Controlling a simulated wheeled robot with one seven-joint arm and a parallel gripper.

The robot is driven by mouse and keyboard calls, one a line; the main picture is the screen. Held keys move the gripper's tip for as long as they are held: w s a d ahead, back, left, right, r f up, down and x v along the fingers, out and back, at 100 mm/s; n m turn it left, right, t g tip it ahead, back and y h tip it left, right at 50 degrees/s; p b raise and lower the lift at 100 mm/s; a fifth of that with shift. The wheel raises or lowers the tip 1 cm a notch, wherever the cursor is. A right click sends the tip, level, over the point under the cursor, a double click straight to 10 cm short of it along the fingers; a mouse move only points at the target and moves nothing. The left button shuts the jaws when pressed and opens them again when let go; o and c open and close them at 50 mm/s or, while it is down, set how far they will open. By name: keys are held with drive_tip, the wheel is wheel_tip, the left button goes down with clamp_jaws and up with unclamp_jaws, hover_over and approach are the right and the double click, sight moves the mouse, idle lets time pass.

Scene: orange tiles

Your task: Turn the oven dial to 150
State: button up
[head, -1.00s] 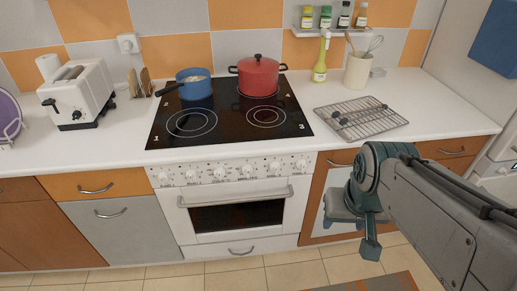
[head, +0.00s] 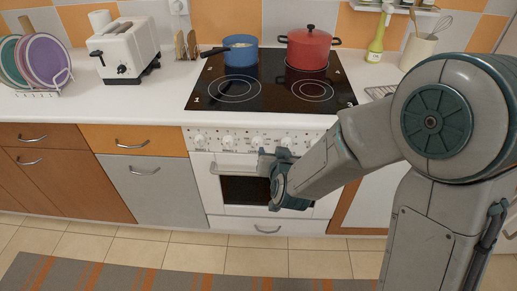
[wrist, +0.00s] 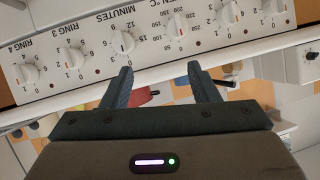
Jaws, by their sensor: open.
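The oven dial (wrist: 181,25) is a white knob with a coloured pointer line, under an "°C" label on the white control panel; the panel looks upside down in the wrist view. Its exact setting is too small to read surely. My gripper (wrist: 160,66) is open and empty, its two dark fingers apart, just short of the panel. The dial lies beyond the fingertips, slightly toward the right finger, with no contact visible. In the head view, my gripper (head: 273,158) is in front of the oven (head: 230,168), close below the dial row, and my arm hides the panel's right part.
The minutes dial (wrist: 122,42) and a further dial (wrist: 228,14) flank the oven dial closely. The oven door handle (head: 232,170) runs below the panel. A blue pot (head: 240,52) and a red pot (head: 308,50) are on the hob. The floor in front is clear.

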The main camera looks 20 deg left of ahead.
sight(256, 147)
drive_tip(key=shift+s+a+f+m+t+h+b, duration=1)
drive_tip(key=shift+s+a+f+m+t+b, duration=0.55)
drive_tip(key=shift+s+a+f+t, duration=1.55)
drive_tip(key=shift+g, duration=0.3)
drive_tip(key=w, duration=0.4)
drive_tip(key=w+a, duration=0.1)
drive_tip(key=w, duration=0.4)
drive_tip(key=w+p, duration=0.1)
drive_tip(key=w, duration=0.3)
drive_tip(key=shift+w+a+f, duration=0.25)
drive_tip(key=shift+w+f, duration=0.1)
drive_tip(key=shift+w, duration=0.05)
drive_tip(key=c, duration=1)
